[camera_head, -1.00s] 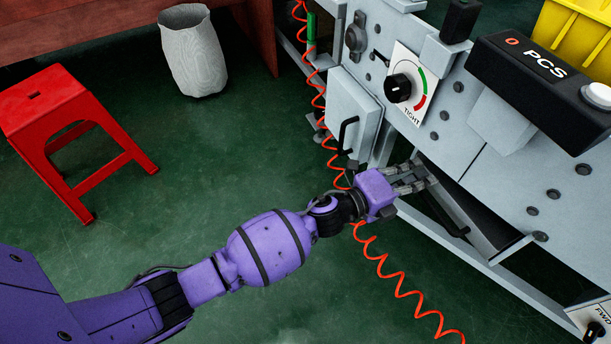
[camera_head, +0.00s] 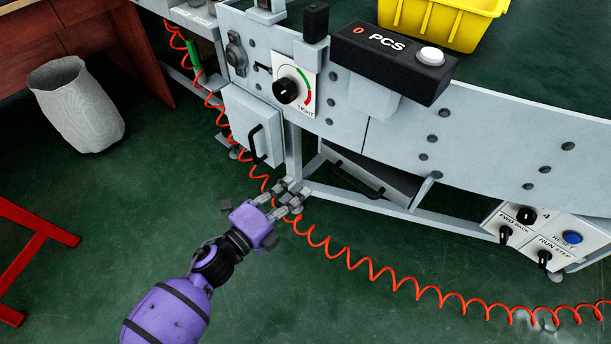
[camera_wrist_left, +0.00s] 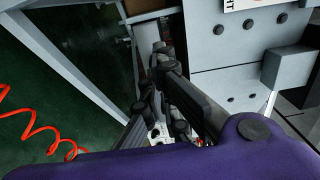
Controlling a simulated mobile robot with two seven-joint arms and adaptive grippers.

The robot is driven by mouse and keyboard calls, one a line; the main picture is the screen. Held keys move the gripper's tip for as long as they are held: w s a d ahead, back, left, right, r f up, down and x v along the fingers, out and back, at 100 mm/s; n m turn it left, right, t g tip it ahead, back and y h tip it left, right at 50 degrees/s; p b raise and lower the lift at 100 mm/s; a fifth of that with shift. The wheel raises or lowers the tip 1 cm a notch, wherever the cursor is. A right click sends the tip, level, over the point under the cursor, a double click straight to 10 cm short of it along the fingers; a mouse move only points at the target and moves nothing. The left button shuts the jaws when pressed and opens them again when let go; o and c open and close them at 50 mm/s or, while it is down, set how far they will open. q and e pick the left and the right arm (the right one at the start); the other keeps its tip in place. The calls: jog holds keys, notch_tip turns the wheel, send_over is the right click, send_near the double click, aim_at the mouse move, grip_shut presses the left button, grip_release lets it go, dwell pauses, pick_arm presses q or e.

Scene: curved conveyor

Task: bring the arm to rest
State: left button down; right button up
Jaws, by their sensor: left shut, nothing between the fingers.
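My left gripper (camera_head: 291,196) is on a purple arm that comes in from the bottom left of the head view. Its grey fingers point up and right, toward the conveyor's grey frame (camera_head: 400,211). The gripper is shut and empty. Whether the fingertips touch the frame cannot be told. In the left wrist view the dark fingers (camera_wrist_left: 158,92) show in the middle, close to grey metal panels. My right gripper is not in view.
A red coiled cable (camera_head: 345,258) hangs near my gripper. The conveyor carries a tension knob (camera_head: 286,90), a PCS counter (camera_head: 395,62) and a switch box (camera_head: 545,235). A yellow crate (camera_head: 440,22) is behind. A waste bin (camera_head: 77,105) and red stool (camera_head: 32,262) stand left.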

pick_arm(q)
jog(key=shift+s+a, duration=0.25)
jog(key=shift+f, duration=0.1)
